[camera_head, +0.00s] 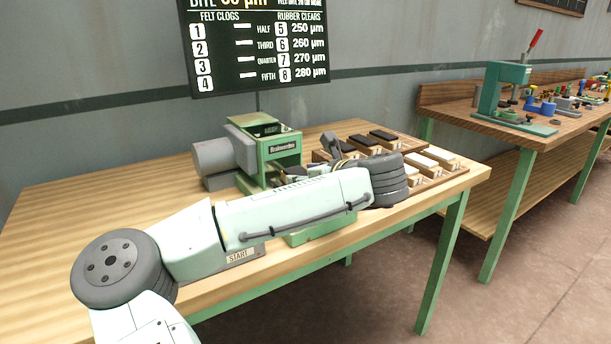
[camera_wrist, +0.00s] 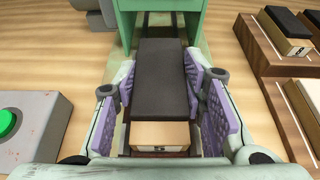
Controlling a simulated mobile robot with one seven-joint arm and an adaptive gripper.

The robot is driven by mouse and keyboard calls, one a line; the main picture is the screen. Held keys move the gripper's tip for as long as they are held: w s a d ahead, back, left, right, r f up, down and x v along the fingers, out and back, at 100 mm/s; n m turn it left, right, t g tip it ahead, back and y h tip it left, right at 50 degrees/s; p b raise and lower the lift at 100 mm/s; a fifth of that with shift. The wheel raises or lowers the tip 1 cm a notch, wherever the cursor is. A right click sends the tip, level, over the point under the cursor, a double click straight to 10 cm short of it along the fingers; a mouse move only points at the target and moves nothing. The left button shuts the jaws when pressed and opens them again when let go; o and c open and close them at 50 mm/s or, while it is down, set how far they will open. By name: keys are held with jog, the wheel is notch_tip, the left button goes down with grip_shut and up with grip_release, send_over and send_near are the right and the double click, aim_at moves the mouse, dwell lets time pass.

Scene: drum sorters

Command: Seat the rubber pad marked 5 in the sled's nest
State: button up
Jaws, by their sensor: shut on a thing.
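The rubber pad marked 5 (camera_wrist: 161,82) has a dark top on a pale wooden block, with its number on the near end. My gripper (camera_wrist: 160,100) is shut on it, with a purple finger pad along each side. The pad points lengthwise toward the green machine (camera_wrist: 125,22), whose opening is just beyond its far end. The machine also shows in the head view (camera_head: 279,150). The sled and its nest are mostly hidden under the pad and my gripper, so I cannot tell whether the pad is seated. In the head view my arm hides the gripper's grip.
A stepped wooden rack (camera_wrist: 262,68) with more pads stands right of the gripper. A grey box with a green button (camera_wrist: 8,122) is at the left; a START label (camera_head: 239,256) shows at the table's front. A wall chart (camera_head: 258,45) lists pads. The table's left (camera_head: 60,220) is clear.

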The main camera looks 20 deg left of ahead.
jog(key=shift+f, duration=0.1)
jog(key=shift+f, duration=0.15)
jog(key=o, duration=1.2)
jog(key=shift+o, duration=0.2)
jog(key=shift+d+r, duration=0.1)
jog(key=shift+r, duration=0.1)
jog(key=b+v, duration=0.2)
jog(key=v, duration=1)
jog(key=shift+f, duration=0.1)
